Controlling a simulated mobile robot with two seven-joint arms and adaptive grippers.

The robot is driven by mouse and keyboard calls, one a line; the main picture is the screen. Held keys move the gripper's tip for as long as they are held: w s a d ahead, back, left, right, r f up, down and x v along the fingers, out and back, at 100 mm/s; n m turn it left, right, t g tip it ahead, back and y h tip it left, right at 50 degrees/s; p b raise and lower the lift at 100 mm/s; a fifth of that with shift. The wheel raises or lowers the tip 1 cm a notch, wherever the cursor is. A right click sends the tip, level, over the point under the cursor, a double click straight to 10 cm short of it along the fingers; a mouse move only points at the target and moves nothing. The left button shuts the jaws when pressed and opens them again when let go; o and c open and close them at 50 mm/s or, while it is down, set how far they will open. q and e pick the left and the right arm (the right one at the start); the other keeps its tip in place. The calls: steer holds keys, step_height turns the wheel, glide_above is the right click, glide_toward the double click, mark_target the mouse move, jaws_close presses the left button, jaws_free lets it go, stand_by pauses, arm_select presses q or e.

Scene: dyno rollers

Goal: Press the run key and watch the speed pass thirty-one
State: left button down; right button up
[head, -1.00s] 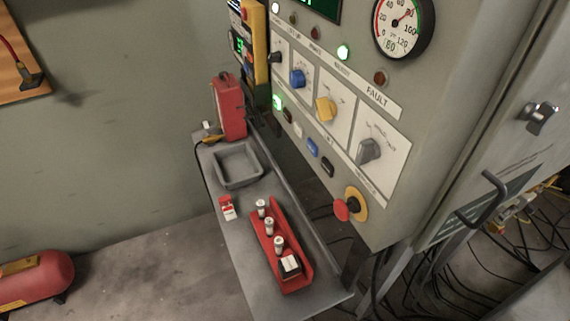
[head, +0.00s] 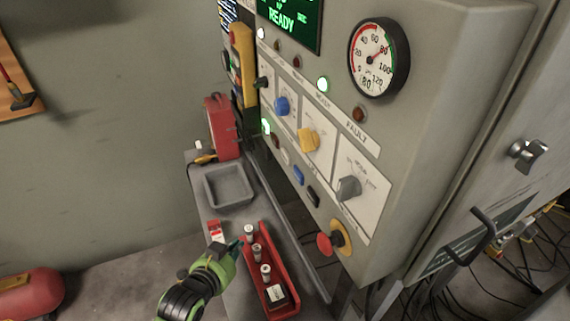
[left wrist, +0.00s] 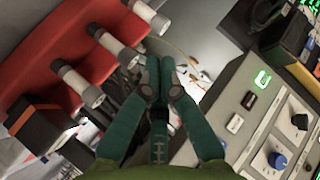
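The control cabinet's key row has a lit green key (head: 266,127) at its far left end, which also glows in the left wrist view (left wrist: 262,79). Its label is too small to read. The green display (head: 290,24) reads "READY"; no speed figure is readable. My left gripper (head: 240,243) is over the shelf beside the red tray, below and left of the key row and apart from it. In the left wrist view its fingertips (left wrist: 159,62) are together with nothing visible between them. My right gripper is in neither view.
The shelf (head: 232,300) carries a red tray (head: 297,295) with several white-topped cylinders, close to my left gripper, and a grey bin (head: 250,185). A red-and-yellow stop button (head: 327,244) sticks out low on the cabinet. A round gauge (head: 378,58) sits above.

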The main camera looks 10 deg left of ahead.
mark_target(286, 156)
arm_select(q)
steer(key=w+r+m+t+h, duration=0.1)
steer(key=w+r+m+t, duration=0.2)
steer(key=r, duration=0.5)
steer(key=w+r+m+t+h, duration=0.1)
steer(key=w+r+m+t, duration=0.2)
steer(key=r, duration=0.6)
steer(key=shift+w+a+r+t, duration=0.25)
steer(key=shift+a+t, duration=0.2)
steer(key=shift+t, duration=0.45)
steer(key=w+d+b, duration=0.1)
steer(key=w+d, duration=0.4)
steer(key=d, duration=0.2)
steer(key=shift+d, duration=0.15)
steer(key=shift+d, duration=0.1)
steer(key=shift+w+d, duration=0.2)
steer(key=shift+d, duration=0.05)
